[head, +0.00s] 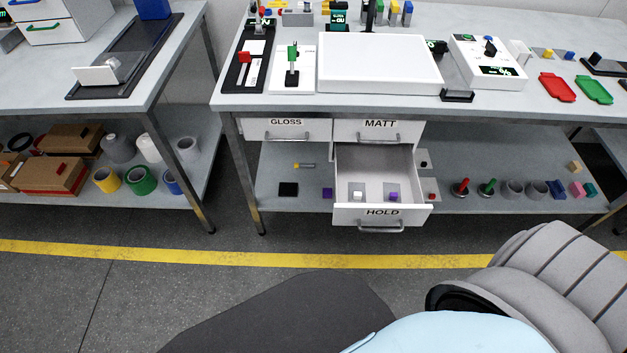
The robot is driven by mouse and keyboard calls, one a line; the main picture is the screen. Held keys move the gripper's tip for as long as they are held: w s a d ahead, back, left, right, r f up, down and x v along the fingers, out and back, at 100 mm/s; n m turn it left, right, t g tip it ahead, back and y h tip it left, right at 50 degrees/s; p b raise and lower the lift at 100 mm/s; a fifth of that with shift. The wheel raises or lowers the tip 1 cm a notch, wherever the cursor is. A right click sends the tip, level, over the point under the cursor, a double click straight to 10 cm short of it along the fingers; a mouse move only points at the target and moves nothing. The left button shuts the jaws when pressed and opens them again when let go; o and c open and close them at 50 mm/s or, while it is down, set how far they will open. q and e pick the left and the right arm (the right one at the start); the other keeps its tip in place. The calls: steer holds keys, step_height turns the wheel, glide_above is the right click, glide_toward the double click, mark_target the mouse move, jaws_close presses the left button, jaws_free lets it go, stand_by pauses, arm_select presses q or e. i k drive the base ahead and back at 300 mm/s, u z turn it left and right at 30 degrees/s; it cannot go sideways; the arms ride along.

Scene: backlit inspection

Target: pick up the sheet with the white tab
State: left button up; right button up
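Two grey sheets lie in the open HOLD drawer (383,212) below the bench top. The left sheet (350,188) carries a small white tab (358,195) near its front. The right sheet (380,186) carries a purple tab (393,195). The two sheets lie side by side. Neither of my grippers is in view, and nothing touches the sheets.
The GLOSS drawer (287,133) and MATT drawer (380,133) are shut. A large white panel (380,62) covers the middle of the bench. Grey and light blue shapes, perhaps a chair, fill the bottom right. A yellow line (200,255) crosses the floor.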

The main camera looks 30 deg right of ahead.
mark_target(357, 190)
steer(key=u, duration=0.15)
steer(key=i, duration=0.2)
steer(key=z, duration=1.25)
